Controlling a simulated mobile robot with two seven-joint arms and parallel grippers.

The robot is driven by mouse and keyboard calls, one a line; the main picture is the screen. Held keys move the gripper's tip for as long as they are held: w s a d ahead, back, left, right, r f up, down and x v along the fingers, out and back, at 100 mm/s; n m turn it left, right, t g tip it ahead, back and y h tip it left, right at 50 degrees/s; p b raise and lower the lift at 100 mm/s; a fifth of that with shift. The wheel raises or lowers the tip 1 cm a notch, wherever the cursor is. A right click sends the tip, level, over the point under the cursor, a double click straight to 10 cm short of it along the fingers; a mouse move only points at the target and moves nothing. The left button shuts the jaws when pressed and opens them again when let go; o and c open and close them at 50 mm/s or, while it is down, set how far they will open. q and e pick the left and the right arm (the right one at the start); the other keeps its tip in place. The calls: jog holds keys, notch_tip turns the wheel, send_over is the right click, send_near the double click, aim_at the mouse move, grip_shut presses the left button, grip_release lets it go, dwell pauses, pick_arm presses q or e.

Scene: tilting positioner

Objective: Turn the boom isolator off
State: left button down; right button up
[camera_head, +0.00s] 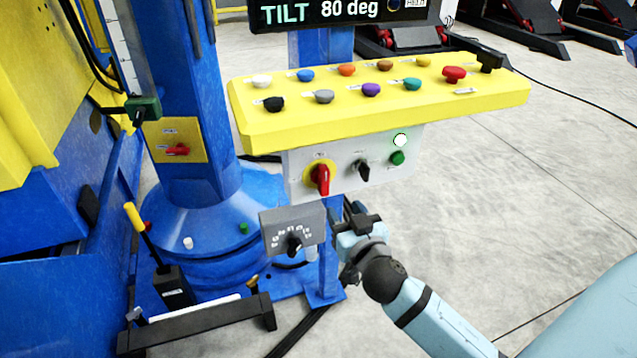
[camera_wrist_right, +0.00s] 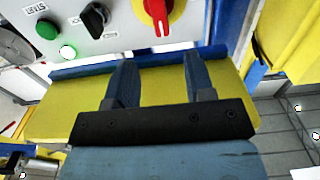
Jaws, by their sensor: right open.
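A red rotary handle on a yellow disc (camera_head: 320,177) sits at the left of the white panel under the yellow console. It points roughly down. It also shows at the top of the right wrist view (camera_wrist_right: 158,14). A second red handle (camera_head: 178,150) lies about level on a yellow plate on the blue column. The small labels are unreadable, so I cannot tell which is the boom isolator. My right gripper (camera_head: 350,213) is open and empty, below the white panel and right of the grey dial box. Its open fingers (camera_wrist_right: 160,80) show in the wrist view, apart from the handle.
The yellow console (camera_head: 390,122) with several coloured buttons overhangs the white panel. A black knob (camera_head: 363,169) and green button (camera_head: 397,158) are right of the red handle. The grey dial box (camera_head: 292,232) stands left of my gripper.

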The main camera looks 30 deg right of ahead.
aim_at(326, 181)
jog(key=b+x, duration=0.1)
jog(key=x, duration=1)
jog(key=shift+w+d, duration=0.1)
jog(key=shift+w, duration=0.55)
pick_arm(q)
jog(key=shift+d+r+t+h, duration=0.2)
jog(key=shift+r+t, duration=0.05)
jog(key=shift+r, duration=0.3)
jog(key=shift+d+r+t+h, duration=0.2)
jog(key=shift+r+t, duration=0.05)
jog(key=shift+r, duration=0.3)
pick_arm(e)
jog(key=shift+w, duration=0.1)
pick_arm(q)
jog(key=shift+w, duration=0.1)
pick_arm(e)
jog(key=shift+c, duration=0.2)
grip_shut()
